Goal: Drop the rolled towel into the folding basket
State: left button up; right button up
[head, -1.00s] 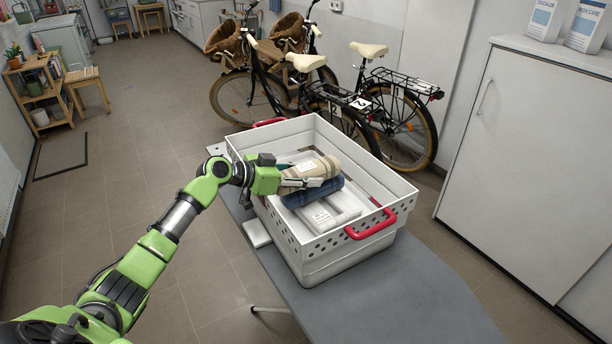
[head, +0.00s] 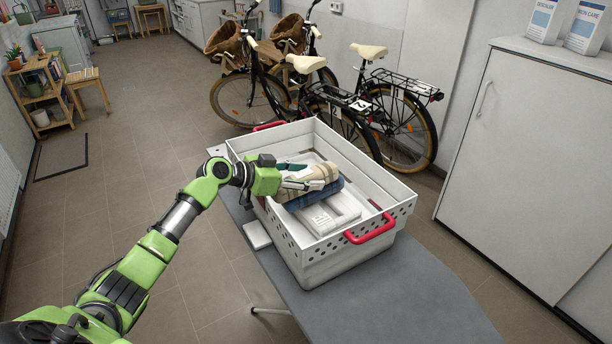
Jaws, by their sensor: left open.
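The white folding basket (head: 390,180) with red handles stands on a grey board. A beige rolled towel (head: 318,177) lies inside it, resting on or against a dark blue rolled towel (head: 320,198). My left gripper (head: 308,178) reaches over the basket's left wall from the left. Its fingers are open at the beige towel and partly overlap it; I cannot tell whether they touch it. White flat items with a label (head: 325,222) lie on the basket floor. My right gripper is not in view.
The grey ironing-board-like surface (head: 400,290) is bare in front of the basket. A small white block (head: 256,234) lies beside the basket's left wall. Two bicycles (head: 390,110) stand behind it, and a white cabinet (head: 530,160) stands at right. Floor at left is open.

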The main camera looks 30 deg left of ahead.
pick_arm(q)
jog(key=b+v, duration=0.2)
jog(key=v, duration=0.9)
jog(key=shift+b, duration=0.4)
jog(key=shift+s+a+r, duration=0.25)
jog(key=shift+s+r, duration=0.1)
jog(key=shift+s, duration=0.05)
jog(key=shift+f, duration=0.1)
